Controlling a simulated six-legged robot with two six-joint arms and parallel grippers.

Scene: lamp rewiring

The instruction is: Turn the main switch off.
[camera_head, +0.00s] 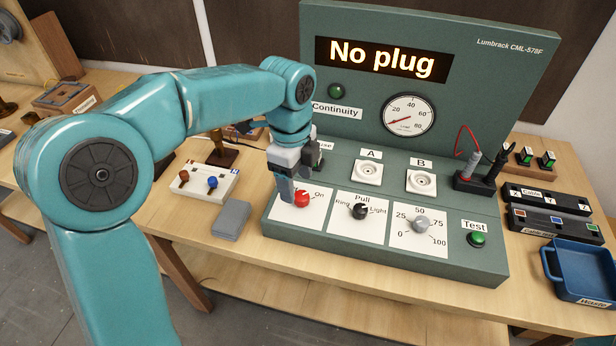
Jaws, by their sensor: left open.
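The main switch is a red knob (302,199) on a white plate at the front left of the green test panel (370,255). The word "On" shows at its right; the rest of its label is hidden behind my gripper. My left gripper (285,190) points down at the left side of the red knob, very close to it. It is open. I cannot tell whether a finger touches the knob. The panel's display (382,59) reads "No plug". My right gripper is not in view.
Right of the red knob are a black Pull knob (360,211), a grey dial (420,225) and a green Test button (477,239). Probes (472,168) stand behind. A grey block (232,220) lies left of the panel; a blue Waste bin (585,272) stands right.

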